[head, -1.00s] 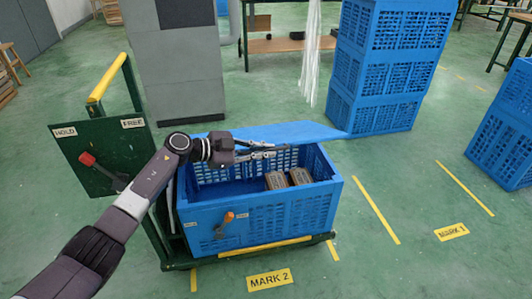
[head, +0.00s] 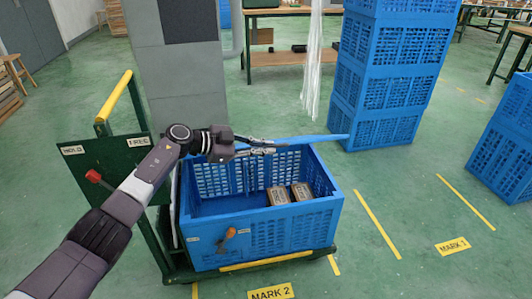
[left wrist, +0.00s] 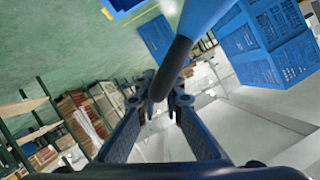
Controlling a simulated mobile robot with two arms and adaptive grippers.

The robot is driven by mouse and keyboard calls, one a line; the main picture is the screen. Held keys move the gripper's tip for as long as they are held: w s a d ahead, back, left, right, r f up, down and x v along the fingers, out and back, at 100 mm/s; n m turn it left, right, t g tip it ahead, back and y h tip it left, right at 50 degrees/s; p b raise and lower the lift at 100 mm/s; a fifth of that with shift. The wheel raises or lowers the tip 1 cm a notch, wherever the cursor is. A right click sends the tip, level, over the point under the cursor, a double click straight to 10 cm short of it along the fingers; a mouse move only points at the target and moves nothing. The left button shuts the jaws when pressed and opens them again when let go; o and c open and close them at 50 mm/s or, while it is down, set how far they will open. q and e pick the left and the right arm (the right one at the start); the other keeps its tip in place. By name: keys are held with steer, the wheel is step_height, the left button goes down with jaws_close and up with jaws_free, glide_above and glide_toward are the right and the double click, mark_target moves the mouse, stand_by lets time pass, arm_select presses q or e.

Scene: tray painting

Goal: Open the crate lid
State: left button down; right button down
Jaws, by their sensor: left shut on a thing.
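The blue crate (head: 265,230) is on a green cart. An orange-handled latch (head: 230,234) is on the crate's front. My right gripper is not in view.
Two grey-brown blocks (head: 290,193) lie in the crate. The green cart (head: 180,272) has a yellow handle (head: 115,96) and a red lever (head: 93,175). Stacked blue crates (head: 390,80) stand behind right. A grey cabinet (head: 180,90) stands behind left.

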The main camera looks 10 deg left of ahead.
arm_select(q)
steer(key=shift+w+a+r, duration=0.25)
steer(key=shift+w+r, duration=0.3)
steer(key=shift+r, duration=0.3)
